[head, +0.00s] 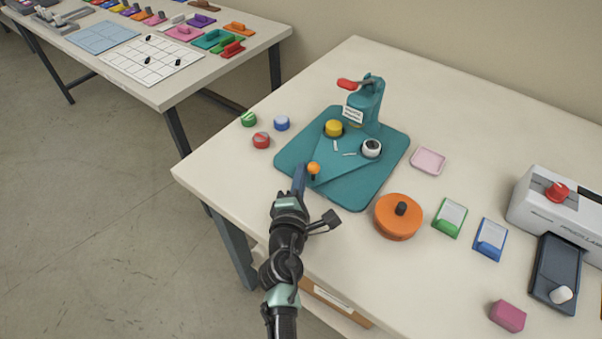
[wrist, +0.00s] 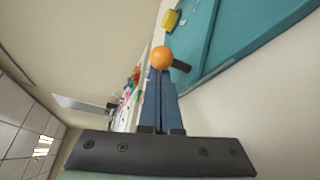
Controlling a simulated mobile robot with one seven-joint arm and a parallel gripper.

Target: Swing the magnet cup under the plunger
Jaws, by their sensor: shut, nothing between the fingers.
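The teal button press (head: 366,100) stands on a teal base plate (head: 345,190), with a red lever at its top. A teal swing plate (head: 338,163) carries a yellow cup (head: 334,128) at the back left, near the press head, and a white cup with a dark centre (head: 371,148) at the right. I cannot tell which is the magnet cup. The swing plate's orange knob (head: 313,168) is at its front corner. My gripper (head: 301,167) is shut and empty, just left of the knob. In the wrist view the knob (wrist: 161,57) is right at the fingertips; contact is unclear.
Green, blue and red round pieces (head: 261,140) lie left of the base plate. A pink tray (head: 428,160), an orange round box (head: 398,217), green and blue holders and a white laminator (head: 555,205) stand to the right. The table's left edge is close to my arm.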

